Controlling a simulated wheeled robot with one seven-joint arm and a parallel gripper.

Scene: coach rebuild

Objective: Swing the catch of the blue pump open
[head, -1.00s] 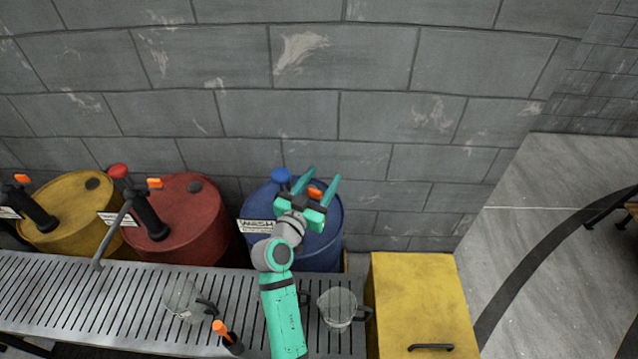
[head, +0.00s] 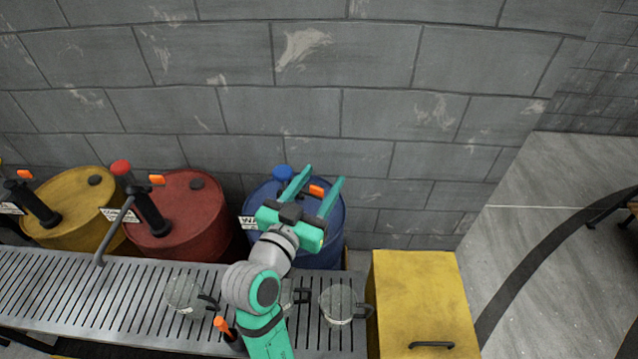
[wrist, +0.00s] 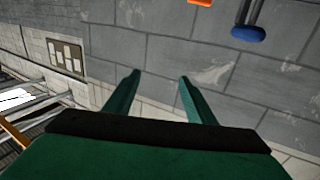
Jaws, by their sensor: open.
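The blue pump stands on the blue drum (head: 328,232) by the wall. Its round blue knob (head: 282,172) shows just left of my gripper in the head view, and in the wrist view (wrist: 248,34) at the top right. An orange catch (head: 317,190) shows between my fingers in the head view; in the wrist view an orange piece (wrist: 200,2) is cut off at the top edge. My gripper (head: 320,175) is open and empty, its fingers pointing toward the wall. I cannot tell its height against the catch. My arm hides most of the pump body.
A red drum (head: 190,215) and a yellow drum (head: 75,205) with similar pumps stand to the left. A slatted metal bench (head: 60,290) in front bears clear jugs (head: 340,305). A yellow cabinet (head: 420,290) stands right. Open floor lies farther right.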

